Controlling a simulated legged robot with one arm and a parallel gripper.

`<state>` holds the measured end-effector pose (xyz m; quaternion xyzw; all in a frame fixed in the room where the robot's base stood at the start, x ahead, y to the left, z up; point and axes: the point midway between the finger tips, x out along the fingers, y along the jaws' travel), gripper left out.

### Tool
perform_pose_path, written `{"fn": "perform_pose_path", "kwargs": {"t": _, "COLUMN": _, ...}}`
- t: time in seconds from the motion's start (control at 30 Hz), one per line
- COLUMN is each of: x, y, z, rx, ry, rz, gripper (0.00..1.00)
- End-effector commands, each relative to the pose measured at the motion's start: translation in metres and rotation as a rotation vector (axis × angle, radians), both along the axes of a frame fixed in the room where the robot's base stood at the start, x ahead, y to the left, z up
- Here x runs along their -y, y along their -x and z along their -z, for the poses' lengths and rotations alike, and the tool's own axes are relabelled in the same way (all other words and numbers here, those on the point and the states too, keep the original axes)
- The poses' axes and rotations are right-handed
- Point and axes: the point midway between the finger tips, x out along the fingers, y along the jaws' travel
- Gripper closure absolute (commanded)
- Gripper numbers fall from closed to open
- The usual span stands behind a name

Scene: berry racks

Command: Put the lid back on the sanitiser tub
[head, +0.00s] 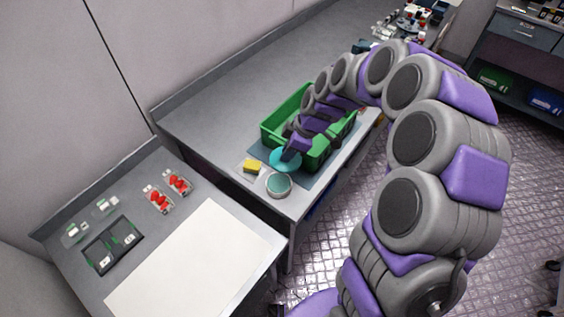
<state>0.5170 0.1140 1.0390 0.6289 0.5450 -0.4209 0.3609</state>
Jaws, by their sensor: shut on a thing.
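The sanitiser tub (278,186) is round with a pale rim and a dull green top face, near the front corner of the grey bench. The lid (278,161) is a bright teal disc just behind the tub in the picture. My gripper (290,153) is shut on the lid, at its upper right side. The fingertips are small and partly hidden. The lid appears apart from the tub's opening; I cannot tell how high it is above the bench.
A green crate (272,128) stands behind my gripper on a dark mat, partly covered by my arm. A yellow sponge (251,166) lies left of the lid. A lower table with a white sheet (190,262), red-berry punnets (159,199) and a black tray (112,245) is at left.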

Motion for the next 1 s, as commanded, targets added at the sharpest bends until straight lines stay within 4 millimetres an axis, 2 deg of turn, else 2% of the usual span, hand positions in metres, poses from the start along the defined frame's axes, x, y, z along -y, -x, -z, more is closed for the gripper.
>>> {"fn": "perform_pose_path", "kwargs": {"t": 0.1, "x": -0.012, "y": 0.005, "z": 0.006, "rx": 0.004, "ry": 0.0, "rz": -0.283, "gripper": 1.0}}
{"fn": "perform_pose_path", "kwargs": {"t": 0.2, "x": -0.018, "y": 0.013, "z": 0.01, "rx": 0.001, "ry": 0.0, "rz": -0.486, "gripper": 1.0}}
{"fn": "perform_pose_path", "kwargs": {"t": 0.4, "x": -0.02, "y": 0.02, "z": 0.013, "rx": 0.005, "ry": 0.0, "rz": -0.714, "gripper": 1.0}}
{"fn": "perform_pose_path", "kwargs": {"t": 0.67, "x": -0.019, "y": 0.022, "z": 0.017, "rx": 0.004, "ry": -0.001, "rz": -0.755, "gripper": 1.0}}
{"fn": "perform_pose_path", "kwargs": {"t": 1.0, "x": -0.02, "y": 0.022, "z": 0.042, "rx": 0.003, "ry": 0.0, "rz": -0.752, "gripper": 1.0}}
